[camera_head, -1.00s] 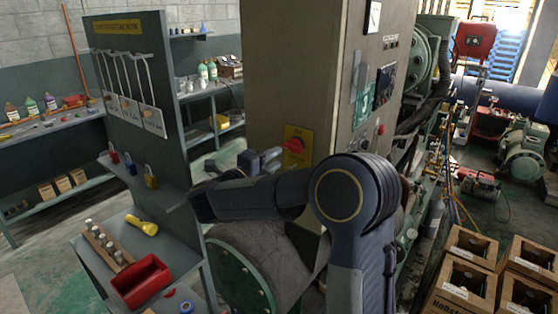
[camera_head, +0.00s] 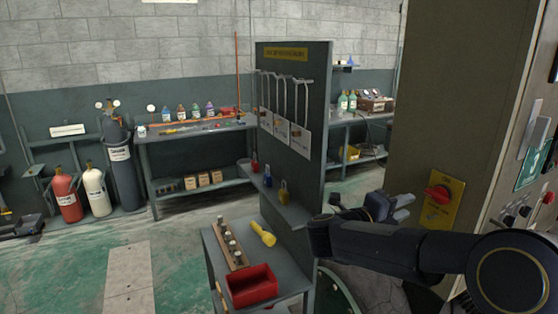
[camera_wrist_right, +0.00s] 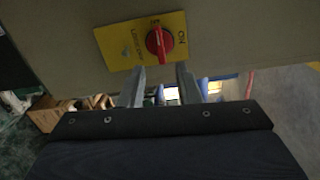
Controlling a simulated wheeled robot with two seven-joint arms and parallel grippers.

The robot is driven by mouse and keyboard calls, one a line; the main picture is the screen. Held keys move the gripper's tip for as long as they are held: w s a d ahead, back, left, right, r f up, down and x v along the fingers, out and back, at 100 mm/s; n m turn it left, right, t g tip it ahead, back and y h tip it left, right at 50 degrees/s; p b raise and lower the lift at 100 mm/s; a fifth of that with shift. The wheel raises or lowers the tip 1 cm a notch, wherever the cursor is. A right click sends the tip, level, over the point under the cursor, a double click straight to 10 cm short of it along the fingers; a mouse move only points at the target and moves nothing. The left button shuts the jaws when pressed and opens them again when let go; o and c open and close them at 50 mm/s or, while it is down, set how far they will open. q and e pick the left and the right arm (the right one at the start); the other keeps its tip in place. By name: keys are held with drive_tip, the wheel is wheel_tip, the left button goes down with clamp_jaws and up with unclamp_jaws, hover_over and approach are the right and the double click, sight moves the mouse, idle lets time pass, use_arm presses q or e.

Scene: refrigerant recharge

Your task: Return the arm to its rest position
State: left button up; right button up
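My right gripper (camera_head: 402,207) is just left of a red rotary switch (camera_head: 438,194) on a yellow plate (camera_head: 440,215), mounted on the tall beige cabinet (camera_head: 450,100). In the right wrist view its two fingers (camera_wrist_right: 160,84) are apart with nothing between them. The red knob (camera_wrist_right: 159,42) lies beyond the fingertips, on the yellow plate marked ON at its right side. I cannot tell any contact between fingers and plate. My right arm reaches in from the right edge. My left gripper is in neither view.
A dark tool panel (camera_head: 295,140) with hanging tools and padlocks stands left of the arm. Its shelf holds a red bin (camera_head: 252,287) and a yellow flashlight (camera_head: 262,232). Gas cylinders (camera_head: 122,165) stand at the far left wall. The floor (camera_head: 180,255) at left is open.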

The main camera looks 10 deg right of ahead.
drive_tip(key=a+r+n+t+y, duration=0.4)
drive_tip(key=a+n+t+y, duration=0.3)
drive_tip(key=n+t+y, duration=0.75)
drive_tip(key=s+a+f+n+g+y, duration=0.3)
drive_tip(key=s+f+n+g, duration=0.4)
drive_tip(key=s+f, duration=0.3)
drive_tip(key=s+a+f+n+g+y, duration=0.3)
drive_tip(key=s+f+n, duration=0.7)
drive_tip(key=s, duration=0.8)
drive_tip(key=a+g, duration=0.2)
drive_tip(key=g, duration=0.2)
drive_tip(key=shift+s+a+f+b, duration=0.15)
drive_tip(key=shift+a+f+b, duration=0.1)
drive_tip(key=shift+a+b, duration=0.15)
drive_tip(key=shift+y, duration=0.25)
